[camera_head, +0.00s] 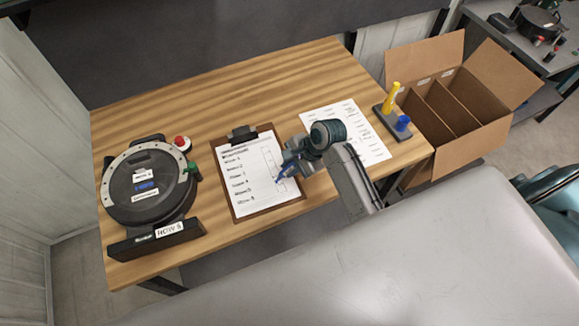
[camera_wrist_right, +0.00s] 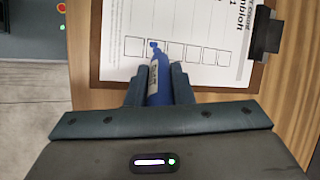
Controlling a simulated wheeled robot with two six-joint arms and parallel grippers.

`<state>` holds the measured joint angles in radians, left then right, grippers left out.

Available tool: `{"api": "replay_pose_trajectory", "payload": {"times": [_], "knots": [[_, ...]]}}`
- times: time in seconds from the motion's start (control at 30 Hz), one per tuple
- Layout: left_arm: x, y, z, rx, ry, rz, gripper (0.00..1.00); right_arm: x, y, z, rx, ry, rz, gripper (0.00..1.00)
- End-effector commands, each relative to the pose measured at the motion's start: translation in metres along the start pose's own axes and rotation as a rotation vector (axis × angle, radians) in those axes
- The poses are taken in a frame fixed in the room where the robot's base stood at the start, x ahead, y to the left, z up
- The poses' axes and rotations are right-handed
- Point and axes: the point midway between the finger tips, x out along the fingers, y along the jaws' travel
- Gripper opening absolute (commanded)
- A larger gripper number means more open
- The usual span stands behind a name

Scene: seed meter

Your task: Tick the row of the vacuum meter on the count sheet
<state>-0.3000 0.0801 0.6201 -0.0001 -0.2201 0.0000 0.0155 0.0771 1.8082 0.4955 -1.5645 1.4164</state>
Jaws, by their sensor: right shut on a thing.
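The vacuum meter (camera_head: 148,187), a round black disc with a pale rim, stands at the left of the table. A tag on its base (camera_head: 170,229) reads ROW and a number, perhaps 8. The count sheet (camera_head: 250,190) lies on a brown clipboard right of it, with a column of boxes; it also shows in the right wrist view (camera_wrist_right: 190,20). My right gripper (camera_head: 288,170) is shut on a blue marker (camera_wrist_right: 158,80). The marker's tip is at the second box from the sheet's bottom end. Blue shows there; I cannot tell tip from ink, or whether it touches.
A second printed sheet (camera_head: 345,130) lies right of the clipboard, partly behind my right arm. A dark holder (camera_head: 388,122) with a yellow item and a blue item stands by the table's right edge. An open cardboard box (camera_head: 455,155) is beyond that edge. The table's back is clear.

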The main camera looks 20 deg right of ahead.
Motion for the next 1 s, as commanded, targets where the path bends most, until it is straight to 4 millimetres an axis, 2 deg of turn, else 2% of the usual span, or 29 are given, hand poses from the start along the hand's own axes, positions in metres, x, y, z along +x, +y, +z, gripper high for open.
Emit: {"api": "replay_pose_trajectory", "payload": {"times": [0.47,1.0], "knots": [[0.0,0.0,0.0,0.0,0.0,0.0,0.27,-0.003,-0.002,-0.003,0.0,0.001,0.0,0.0],[0.0,0.0,0.0,0.0,0.0,0.0,0.27,-0.041,-0.016,0.012,-0.001,0.0,-0.001,0.0]]}}
